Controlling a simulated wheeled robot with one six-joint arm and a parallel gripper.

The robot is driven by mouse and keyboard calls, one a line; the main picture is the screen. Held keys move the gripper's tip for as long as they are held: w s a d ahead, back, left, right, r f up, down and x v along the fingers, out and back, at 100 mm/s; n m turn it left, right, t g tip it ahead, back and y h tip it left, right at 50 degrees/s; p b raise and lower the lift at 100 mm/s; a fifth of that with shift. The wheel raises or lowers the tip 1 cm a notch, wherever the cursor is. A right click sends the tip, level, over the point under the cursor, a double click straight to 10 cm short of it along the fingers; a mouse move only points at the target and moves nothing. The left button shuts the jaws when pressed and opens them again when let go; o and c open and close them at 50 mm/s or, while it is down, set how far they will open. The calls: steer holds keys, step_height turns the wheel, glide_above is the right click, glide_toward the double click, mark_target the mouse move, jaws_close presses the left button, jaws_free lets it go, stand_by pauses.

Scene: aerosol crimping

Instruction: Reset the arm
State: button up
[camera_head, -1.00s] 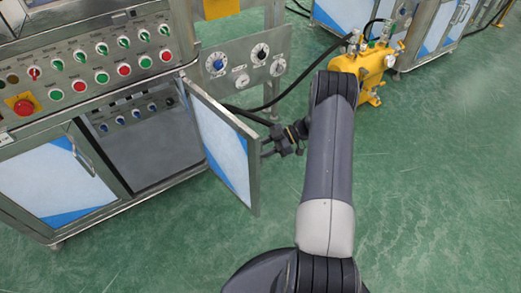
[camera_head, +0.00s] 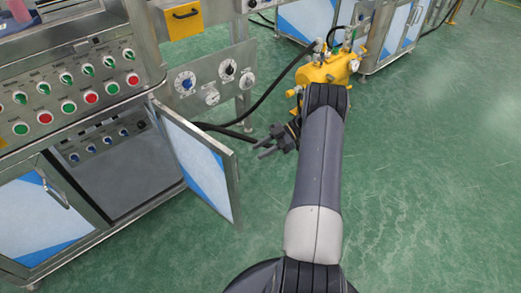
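My gripper (camera_head: 264,149) is to the right of the open cabinet door (camera_head: 203,170). Its two dark fingers point left towards the door's free edge and look parted, with nothing visible between them. A gap of green floor shows between the fingertips and the door in the picture. My arm reaches up from the bottom of the view and bends left to the gripper. The door is a metal frame with a white and blue panel. It stands swung out from the cabinet opening (camera_head: 125,178), which shows an empty grey floor and several small blue knobs inside.
The machine's control panel (camera_head: 75,85) with several red and green buttons is at the left. A dial panel (camera_head: 212,88) stands behind the door. A yellow tank (camera_head: 328,72) with black hoses is beyond my arm. Open green floor (camera_head: 430,180) lies to the right.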

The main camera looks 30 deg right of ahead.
mark_target(237, 165)
steer(key=b+x, duration=0.1)
steer(key=x, duration=0.9)
steer(key=shift+a+f, duration=0.2)
steer(key=shift+a, duration=0.2)
steer(key=shift+s+a, duration=0.1)
steer(key=shift+a, duration=0.1)
steer(key=shift+d+f, duration=0.1)
